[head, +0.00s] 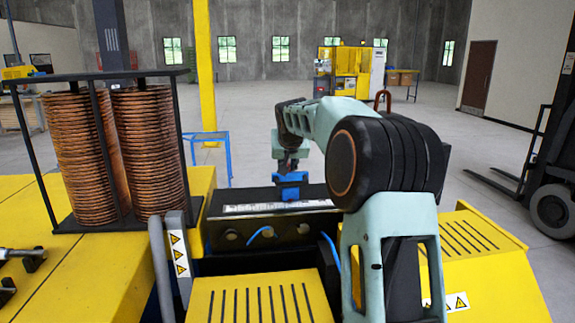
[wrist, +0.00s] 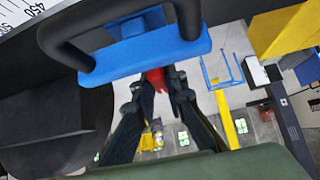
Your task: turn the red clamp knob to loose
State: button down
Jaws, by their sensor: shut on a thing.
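The red clamp knob (wrist: 156,79) shows in the wrist view as a small red piece at the lower edge of a blue clamp block (wrist: 150,48). The fingers of my gripper (wrist: 163,88) close around the knob from both sides and hide most of it. The blue block also shows in the head view (head: 291,186), on the dark machine bed, with my gripper (head: 288,168) right at it. The knob cannot be made out in the head view, and its turn angle cannot be read.
A black bar handle (wrist: 85,25) crosses the blue block close to my fingers. A white scale strip (head: 275,208) runs along the machine bed (head: 235,198). Copper tube coils (head: 148,150) stand in a black rack at left. A forklift (head: 553,190) stands at right.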

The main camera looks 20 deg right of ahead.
jog(key=shift+n+y, duration=0.3)
jog(key=shift+n, duration=0.1)
jog(key=c, duration=2)
grip_release()
jog(key=shift+o, duration=0.2)
jog(key=shift+s+r, duration=0.35)
jog(key=shift+r, duration=0.1)
jog(key=v, duration=1.1)
jog(key=shift+f, duration=0.15)
